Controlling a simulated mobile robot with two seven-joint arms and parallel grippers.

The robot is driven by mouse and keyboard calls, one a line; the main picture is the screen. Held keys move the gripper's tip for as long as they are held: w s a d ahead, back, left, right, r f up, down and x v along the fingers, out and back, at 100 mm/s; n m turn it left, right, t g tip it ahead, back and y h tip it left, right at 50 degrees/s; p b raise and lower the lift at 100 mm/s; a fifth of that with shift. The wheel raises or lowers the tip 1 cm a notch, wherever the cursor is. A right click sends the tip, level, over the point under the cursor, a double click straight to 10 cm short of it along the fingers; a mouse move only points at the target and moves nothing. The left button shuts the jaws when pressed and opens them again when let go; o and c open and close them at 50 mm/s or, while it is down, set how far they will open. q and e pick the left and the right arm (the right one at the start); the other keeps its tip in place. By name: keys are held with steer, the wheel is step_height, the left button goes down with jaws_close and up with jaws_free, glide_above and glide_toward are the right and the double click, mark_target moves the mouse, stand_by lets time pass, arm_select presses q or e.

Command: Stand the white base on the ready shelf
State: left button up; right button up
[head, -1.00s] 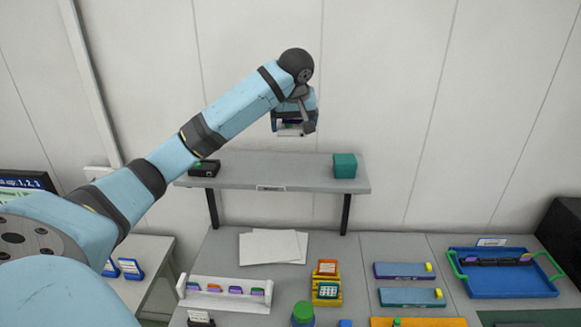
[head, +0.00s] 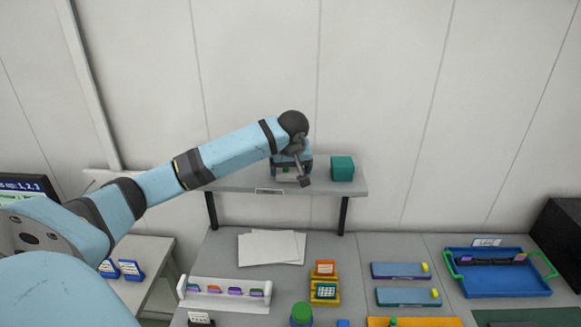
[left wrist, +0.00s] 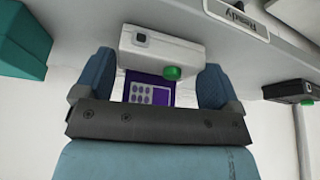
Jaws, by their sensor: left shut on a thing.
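The white base (left wrist: 160,52) shows between my left gripper's fingers in the left wrist view, with a dark square and a green knob on it. A purple panel with pale keys (left wrist: 150,92) shows beside it, between the fingers. My left gripper (head: 290,176) is shut on the white base. In the head view it is at the ready shelf (head: 235,184), left of the teal box, and its wrist mostly hides the base. The shelf's "Ready" label (left wrist: 237,18) appears upside down in the wrist view. I cannot tell whether the base touches the shelf. My right gripper is out of view.
A teal box (head: 342,168) stands on the shelf close to the right of the gripper. A black device with a green knob (left wrist: 293,90) is on the shelf's other side. Below, the bench holds papers (head: 270,248), a white rack (head: 225,300) and a blue tray (head: 500,283).

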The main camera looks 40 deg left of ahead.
arm_select(q)
steer(key=shift+f, duration=0.1)
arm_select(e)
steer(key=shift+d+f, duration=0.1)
arm_select(q)
steer(key=o, duration=0.8)
steer(key=shift+r, duration=0.25)
steer(key=shift+b+v, duration=1.05)
steer(key=shift+v, duration=4.9)
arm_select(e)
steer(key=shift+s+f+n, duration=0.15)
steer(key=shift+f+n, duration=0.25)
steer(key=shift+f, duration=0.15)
arm_select(q)
steer(key=shift+d, duration=0.15)
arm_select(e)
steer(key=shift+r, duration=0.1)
